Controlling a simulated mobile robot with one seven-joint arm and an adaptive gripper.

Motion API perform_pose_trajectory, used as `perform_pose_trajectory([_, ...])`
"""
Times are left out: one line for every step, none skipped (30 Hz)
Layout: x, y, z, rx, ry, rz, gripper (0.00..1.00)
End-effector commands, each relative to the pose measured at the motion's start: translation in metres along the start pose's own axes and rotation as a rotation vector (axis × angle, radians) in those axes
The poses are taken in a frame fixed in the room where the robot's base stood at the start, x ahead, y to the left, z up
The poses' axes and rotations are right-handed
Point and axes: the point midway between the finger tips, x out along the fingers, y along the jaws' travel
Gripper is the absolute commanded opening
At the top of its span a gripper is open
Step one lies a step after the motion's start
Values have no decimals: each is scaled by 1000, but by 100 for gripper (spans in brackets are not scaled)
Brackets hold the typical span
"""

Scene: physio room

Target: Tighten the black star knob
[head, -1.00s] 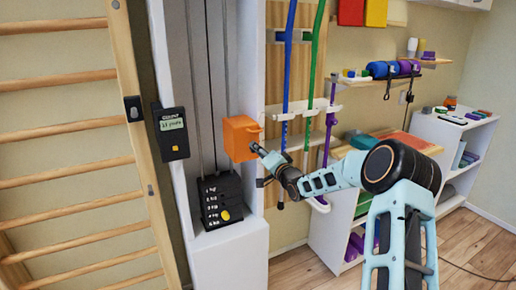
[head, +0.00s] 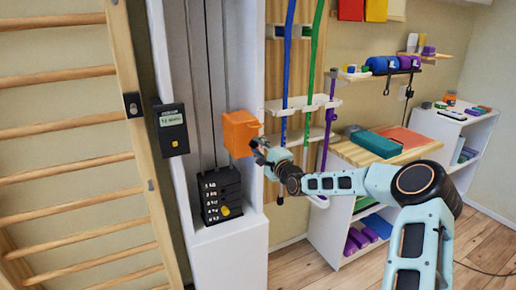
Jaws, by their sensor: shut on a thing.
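The orange block (head: 240,133) sits on the vertical rails of the white weight column. My gripper (head: 258,149) is at the lower right side of this block, with my arm reaching in from the right. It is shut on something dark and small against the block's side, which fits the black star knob. The jaws cover most of that part, so its star shape and how far it is turned cannot be made out.
A black weight stack with a yellow pin (head: 225,211) stands below the block. A black counter box (head: 171,130) hangs at the left. Wooden wall bars fill the left side. A wooden-topped shelf (head: 350,154) stands at the right.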

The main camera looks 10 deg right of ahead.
Motion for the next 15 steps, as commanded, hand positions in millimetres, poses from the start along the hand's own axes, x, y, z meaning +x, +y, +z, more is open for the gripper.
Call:
perform_pose_trajectory([0, -1, -1, 23, 1, -4, 1])
perform_pose_trajectory([0, -1, -1, 35, 1, -5, 1])
perform_pose_trajectory([0, -1, 0, 49, 0, -5, 1])
perform_pose_trajectory([0, -1, 0, 58, 0, -5, 1])
perform_pose_trajectory([0, -1, 0, 67, 0, -5, 1])
perform_pose_trajectory([0, -2, 0, 77, 0, -5, 1])
perform_pose_trajectory([0, -2, 0, 83, 0, -5, 1])
perform_pose_trajectory([0, -2, 0, 89, 0, -5, 1])
perform_pose_trajectory([0, -2, 0, 95, 0, -5, 1])
perform_pose_trajectory([0, -2, 0, 98, 0, -5, 1])
perform_pose_trajectory([0, -2, 0, 101, 0, -5, 1])
perform_pose_trajectory([0, -2, 0, 103, 0, -5, 1])
perform_pose_trajectory([0, -2, 0, 105, 0, -5, 1])
perform_pose_trajectory([0, -2, 0, 106, 0, -5, 1])
perform_pose_trajectory([0, -2, 0, 106, 0, -5, 1])
